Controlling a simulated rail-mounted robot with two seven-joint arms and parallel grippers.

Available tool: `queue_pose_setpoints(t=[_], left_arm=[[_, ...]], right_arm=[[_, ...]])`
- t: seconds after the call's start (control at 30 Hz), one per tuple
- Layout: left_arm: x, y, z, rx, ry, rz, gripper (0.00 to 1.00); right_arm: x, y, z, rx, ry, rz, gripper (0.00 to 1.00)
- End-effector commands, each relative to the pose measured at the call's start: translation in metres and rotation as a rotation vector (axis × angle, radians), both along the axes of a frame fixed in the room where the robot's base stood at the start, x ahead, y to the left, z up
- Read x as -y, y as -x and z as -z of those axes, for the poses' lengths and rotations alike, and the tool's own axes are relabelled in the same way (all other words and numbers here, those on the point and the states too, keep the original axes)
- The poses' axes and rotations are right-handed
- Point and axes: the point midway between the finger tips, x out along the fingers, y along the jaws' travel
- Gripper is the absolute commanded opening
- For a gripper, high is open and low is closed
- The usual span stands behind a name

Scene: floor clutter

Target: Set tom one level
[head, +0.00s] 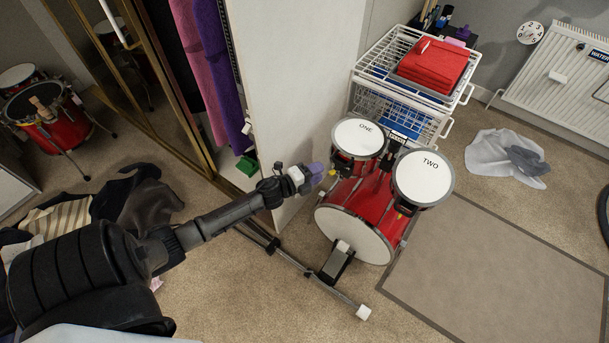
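Tom one (359,139) is a small red drum with a white head marked "ONE". It sits at the upper left of the red kick drum (354,235), and its head looks tilted; I cannot tell by how much. Tom two (422,178), marked "TWO", is mounted at the right. My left gripper (318,172) reaches in from the left, its purplish tip just left of and below tom one, close to the side of the kick drum. I cannot tell whether it touches anything or whether its fingers are apart. My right gripper is out of view.
A white panel (285,80) stands behind my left gripper. A white wire basket unit (400,95) with folded red cloth (433,65) is close behind the toms. A grey mat (500,270) lies at the right, and cloths (505,155) lie by the radiator (560,80).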

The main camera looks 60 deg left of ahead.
Motion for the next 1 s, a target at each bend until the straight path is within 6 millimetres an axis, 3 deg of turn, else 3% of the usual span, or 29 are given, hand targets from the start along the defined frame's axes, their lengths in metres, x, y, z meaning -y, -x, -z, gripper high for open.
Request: queue_pose_setpoints(t=[0.1,0.33,1.0], left_arm=[[-0.001,0.020,-0.002,-0.002,0.000,-0.001,0.37],[-0.002,0.041,-0.004,-0.001,0.000,0.000,0.37],[-0.002,0.046,-0.005,0.000,-0.001,0.000,0.37]], right_arm=[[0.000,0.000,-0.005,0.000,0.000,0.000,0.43],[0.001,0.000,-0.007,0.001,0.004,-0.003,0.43],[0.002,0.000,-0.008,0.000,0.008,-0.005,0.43]])
